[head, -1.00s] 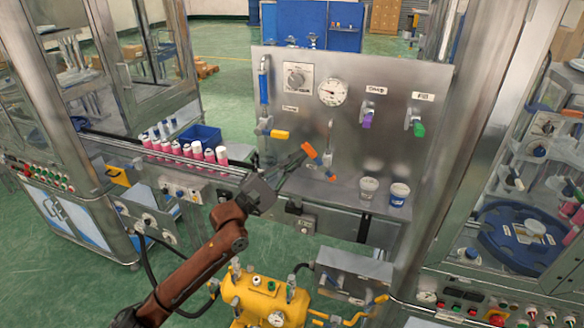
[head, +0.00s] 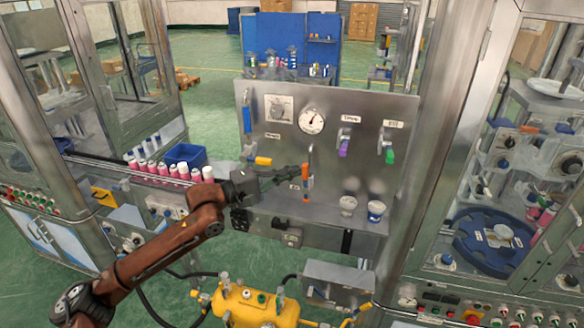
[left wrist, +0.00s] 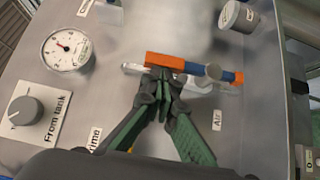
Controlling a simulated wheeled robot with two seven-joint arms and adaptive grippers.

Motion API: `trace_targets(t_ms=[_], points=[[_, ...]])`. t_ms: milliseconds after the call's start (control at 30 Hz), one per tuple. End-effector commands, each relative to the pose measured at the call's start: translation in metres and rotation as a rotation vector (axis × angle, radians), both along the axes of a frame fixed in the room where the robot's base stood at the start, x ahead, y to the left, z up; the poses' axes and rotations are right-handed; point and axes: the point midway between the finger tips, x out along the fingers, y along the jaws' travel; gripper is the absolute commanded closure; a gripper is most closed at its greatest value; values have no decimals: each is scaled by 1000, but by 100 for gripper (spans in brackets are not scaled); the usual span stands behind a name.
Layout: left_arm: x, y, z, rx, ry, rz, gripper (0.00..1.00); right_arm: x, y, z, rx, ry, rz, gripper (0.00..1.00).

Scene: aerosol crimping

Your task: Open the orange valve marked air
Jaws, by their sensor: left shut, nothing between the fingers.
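The orange valve handle (head: 306,182) stands about upright on the metal panel in the head view, in line with its pipe. In the left wrist view the orange handle (left wrist: 178,64) lies along the clear and blue pipe (left wrist: 229,76), near the label Air (left wrist: 216,121). My left gripper (head: 298,176) is shut and empty, its fingers reaching in from the left to the handle. In the left wrist view its fingertips (left wrist: 162,78) are at the handle's side and appear to touch it. They hide part of the pipe. My right gripper is not in view.
Pink cans (head: 173,171) line the conveyor.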

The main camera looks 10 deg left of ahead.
Motion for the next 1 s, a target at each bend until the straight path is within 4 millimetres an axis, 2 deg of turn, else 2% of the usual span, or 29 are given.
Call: trace_targets(t_ms=[667, 867, 1000], points=[[-1, 0, -1, 24, 0, 0, 100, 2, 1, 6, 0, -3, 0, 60], [-11, 16, 0, 26, -1, -5, 100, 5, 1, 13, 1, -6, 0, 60], [-22, 32, -2, 25, -1, -14, 100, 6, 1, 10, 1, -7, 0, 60]])
